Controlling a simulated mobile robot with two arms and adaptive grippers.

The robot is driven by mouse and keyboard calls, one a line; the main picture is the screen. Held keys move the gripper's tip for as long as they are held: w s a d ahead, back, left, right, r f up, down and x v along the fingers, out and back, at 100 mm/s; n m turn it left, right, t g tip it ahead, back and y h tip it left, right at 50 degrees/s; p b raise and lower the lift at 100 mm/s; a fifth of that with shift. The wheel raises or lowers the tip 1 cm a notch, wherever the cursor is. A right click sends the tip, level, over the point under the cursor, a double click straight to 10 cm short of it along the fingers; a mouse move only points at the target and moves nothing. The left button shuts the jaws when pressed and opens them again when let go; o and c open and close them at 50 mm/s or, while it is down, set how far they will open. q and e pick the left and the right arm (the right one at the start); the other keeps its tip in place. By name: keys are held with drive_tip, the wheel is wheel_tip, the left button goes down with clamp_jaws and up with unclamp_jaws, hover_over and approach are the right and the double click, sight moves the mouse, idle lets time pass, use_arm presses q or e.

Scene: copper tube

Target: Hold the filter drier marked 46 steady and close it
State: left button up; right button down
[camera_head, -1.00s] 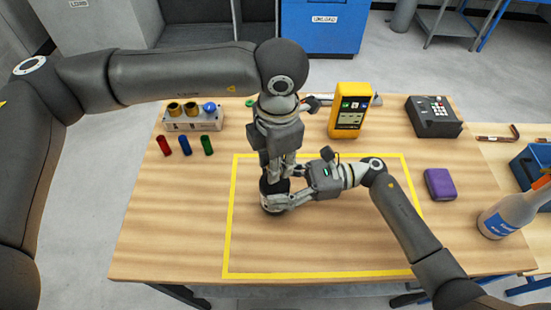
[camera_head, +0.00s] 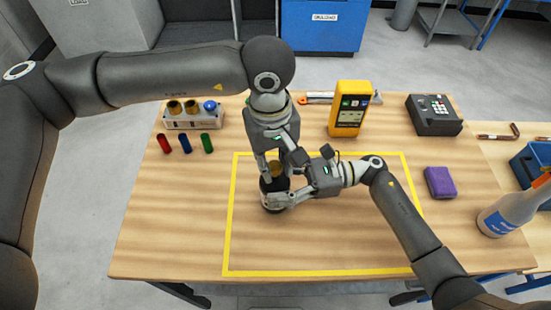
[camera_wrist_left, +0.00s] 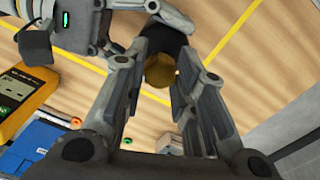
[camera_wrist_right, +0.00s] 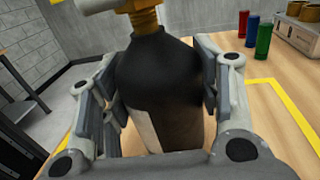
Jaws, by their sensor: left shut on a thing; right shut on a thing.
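The filter drier is a black, rounded cylinder (camera_wrist_right: 165,85) standing upright inside the yellow outline, with a threaded brass neck (camera_wrist_right: 146,20) on top. Its marking cannot be read; a pale label shows in the right wrist view. My right gripper (camera_head: 276,197) is shut around its body from the right. My left gripper (camera_head: 272,170) points down over the top and is shut on the brass cap (camera_wrist_left: 160,70), which sits between its fingers in the left wrist view. Whether the cap is fully seated cannot be told.
A white rack (camera_head: 193,121) with two brass caps and a blue one stands back left, behind red, blue and green cylinders. The front area is clear.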

use_arm(q)
drive_tip(key=m, duration=0.8)
drive_tip(key=shift+a, duration=0.1)
drive_tip(key=m, duration=0.5)
drive_tip(key=shift+w+g, duration=0.1)
drive_tip(key=shift+g, duration=0.2)
drive_tip(key=m, duration=0.4)
drive_tip(key=shift+m, duration=0.4)
drive_tip(key=o, duration=0.9)
drive_tip(key=shift+c, duration=0.2)
